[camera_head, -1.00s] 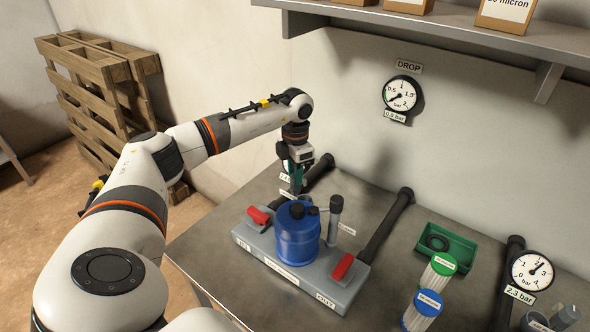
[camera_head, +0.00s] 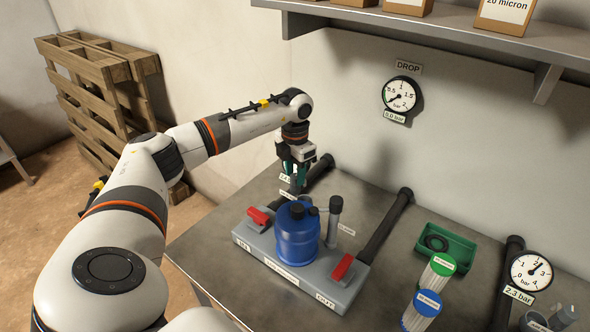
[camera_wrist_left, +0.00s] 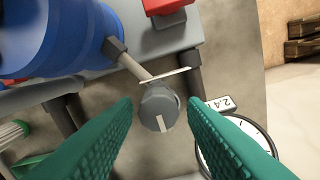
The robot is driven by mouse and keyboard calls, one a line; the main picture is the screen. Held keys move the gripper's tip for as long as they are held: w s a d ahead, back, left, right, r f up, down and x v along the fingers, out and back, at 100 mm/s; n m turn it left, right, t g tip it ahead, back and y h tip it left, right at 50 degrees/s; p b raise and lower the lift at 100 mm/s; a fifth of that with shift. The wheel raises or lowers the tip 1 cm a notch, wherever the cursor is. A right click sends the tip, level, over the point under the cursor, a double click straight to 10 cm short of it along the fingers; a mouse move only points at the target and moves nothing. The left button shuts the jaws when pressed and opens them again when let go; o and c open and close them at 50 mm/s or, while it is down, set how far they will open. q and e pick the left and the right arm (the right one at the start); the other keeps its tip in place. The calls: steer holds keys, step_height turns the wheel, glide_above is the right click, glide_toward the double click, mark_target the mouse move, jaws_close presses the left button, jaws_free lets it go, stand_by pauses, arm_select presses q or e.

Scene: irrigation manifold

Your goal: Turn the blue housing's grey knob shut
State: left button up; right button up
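The blue housing (camera_head: 297,240) stands upright on a grey base on the bench. It also shows at the upper left of the left wrist view (camera_wrist_left: 55,35). In that view the grey knob (camera_wrist_left: 158,108), with a pale line on its face, sits at the end of a thin stem from the housing. My left gripper (camera_head: 295,178) is behind the housing. Its teal fingers are open, one on each side of the knob, with visible gaps in the left wrist view (camera_wrist_left: 159,98). In the head view the knob is hard to make out by the fingers. My right gripper is out of view.
Red handles (camera_head: 258,216) (camera_head: 342,266) flank the housing on the grey base (camera_head: 318,285). A grey upright post (camera_head: 335,220) and dark pipes (camera_head: 387,228) stand close by. A green tray (camera_head: 462,250) and filter cartridges are at right. The wall drop gauge (camera_head: 402,95) reads about zero.

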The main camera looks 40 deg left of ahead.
mark_target(295, 176)
arm_select(q)
steer(key=shift+o, duration=0.7)
step_height(295, 176, up, 12)
steer(key=b, duration=0.2)
steer(key=shift+f, duration=0.1)
stand_by(0.3)
